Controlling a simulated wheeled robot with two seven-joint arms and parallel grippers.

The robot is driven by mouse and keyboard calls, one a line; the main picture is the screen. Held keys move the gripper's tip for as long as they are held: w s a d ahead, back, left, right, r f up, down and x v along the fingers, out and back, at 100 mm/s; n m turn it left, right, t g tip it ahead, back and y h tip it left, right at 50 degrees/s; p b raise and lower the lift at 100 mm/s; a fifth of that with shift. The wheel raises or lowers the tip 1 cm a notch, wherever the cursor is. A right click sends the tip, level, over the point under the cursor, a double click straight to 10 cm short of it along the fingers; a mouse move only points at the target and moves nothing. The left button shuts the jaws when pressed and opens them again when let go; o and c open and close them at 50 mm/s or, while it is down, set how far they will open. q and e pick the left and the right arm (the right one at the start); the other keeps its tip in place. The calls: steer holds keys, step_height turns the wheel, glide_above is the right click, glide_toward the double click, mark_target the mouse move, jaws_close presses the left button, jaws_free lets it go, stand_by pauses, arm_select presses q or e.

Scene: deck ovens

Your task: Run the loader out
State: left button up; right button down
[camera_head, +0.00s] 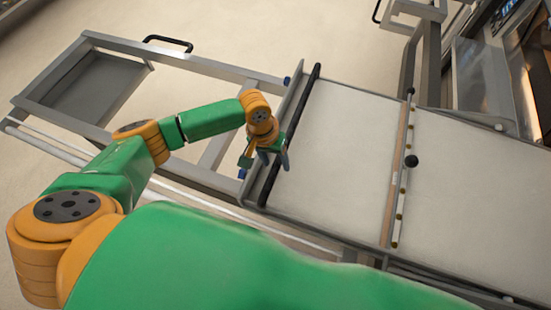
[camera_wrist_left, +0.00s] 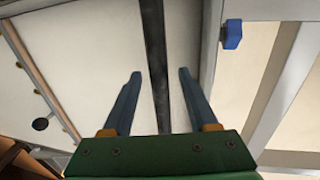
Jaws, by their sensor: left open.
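The loader is a flat pale bed (camera_head: 338,145) in a grey metal frame, with a long black bar (camera_head: 300,112) across its left end. My left gripper (camera_head: 273,160) is at this bar, near its middle. In the left wrist view, my open left gripper (camera_wrist_left: 160,75) has one finger on each side of the black bar (camera_wrist_left: 154,35), with visible gaps. I cannot tell how far above the bar the fingers are. My right gripper does not show.
A wooden strip (camera_head: 398,165) and a rail with a black knob (camera_head: 411,161) cross the bed. The oven front (camera_head: 485,85) stands at upper right. A metal frame with a grey tray (camera_head: 95,85) and a black handle (camera_head: 168,43) extends left. Pale floor is clear beyond.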

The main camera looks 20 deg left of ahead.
arm_select(q)
steer(key=shift+s+r, duration=0.1)
jaws_close()
stand_by(1.2)
